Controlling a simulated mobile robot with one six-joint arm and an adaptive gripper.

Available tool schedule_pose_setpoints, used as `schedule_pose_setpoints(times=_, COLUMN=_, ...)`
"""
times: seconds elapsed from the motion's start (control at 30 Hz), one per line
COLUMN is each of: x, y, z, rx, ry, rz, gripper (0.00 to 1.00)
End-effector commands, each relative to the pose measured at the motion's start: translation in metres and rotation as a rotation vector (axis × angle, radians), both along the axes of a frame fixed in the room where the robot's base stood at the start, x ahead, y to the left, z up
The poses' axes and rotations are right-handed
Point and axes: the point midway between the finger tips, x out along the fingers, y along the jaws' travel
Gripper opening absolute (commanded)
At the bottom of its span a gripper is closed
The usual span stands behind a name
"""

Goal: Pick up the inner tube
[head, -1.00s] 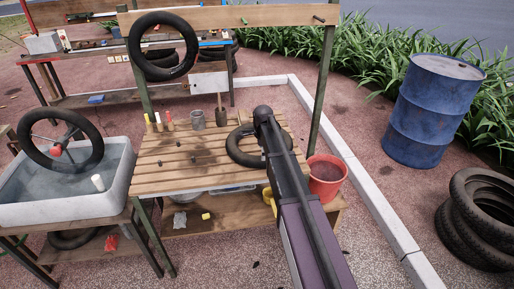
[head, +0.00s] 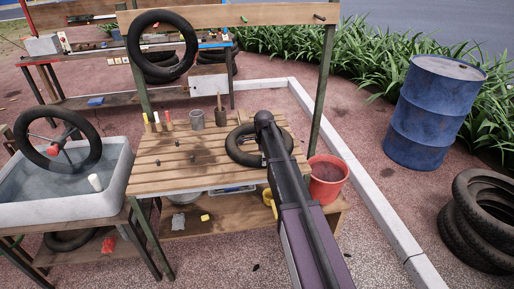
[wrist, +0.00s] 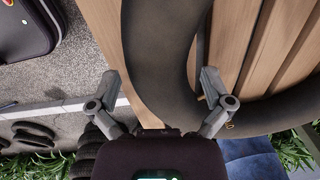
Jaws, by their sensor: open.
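The inner tube, a black ring (head: 240,157), lies flat on the slatted wooden bench. My arm covers part of its right side in the head view. In the wrist view the tube (wrist: 160,60) is large and close, and a stretch of it passes between my fingers. My gripper (wrist: 158,84) is open and empty, one finger outside the ring, the other over the tube near its inner edge. I cannot tell how far the fingertips are above the bench. In the head view my arm hides the gripper.
Another black ring (head: 162,45) hangs on the bench's upper board. Small bottles and a grey tin (head: 196,119) stand at the bench's back left. A red bucket (head: 327,181) stands right of the bench, a water basin (head: 62,207) left. A blue barrel (head: 433,113) stands farther right.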

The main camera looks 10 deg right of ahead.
Motion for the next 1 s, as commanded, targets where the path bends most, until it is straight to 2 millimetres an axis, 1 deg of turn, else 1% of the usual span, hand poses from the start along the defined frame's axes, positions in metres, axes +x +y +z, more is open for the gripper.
schedule_pose_setpoints(times=0.03, x=0.0, y=0.0, z=-0.008, rx=0.0, ry=0.0, rz=0.0, gripper=1.0)
schedule_pose_setpoints(times=0.1, x=0.0, y=0.0, z=-0.013, rx=0.0, ry=0.0, rz=0.0, gripper=1.0)
schedule_pose_setpoints(times=0.3, x=0.001, y=0.0, z=-0.021, rx=0.0, ry=0.0, rz=0.0, gripper=1.0)
schedule_pose_setpoints(times=0.97, x=0.001, y=0.0, z=-0.022, rx=0.0, ry=0.0, rz=0.001, gripper=1.0)
schedule_pose_setpoints(times=1.0, x=0.001, y=0.0, z=-0.022, rx=0.0, ry=0.0, rz=0.001, gripper=0.94)
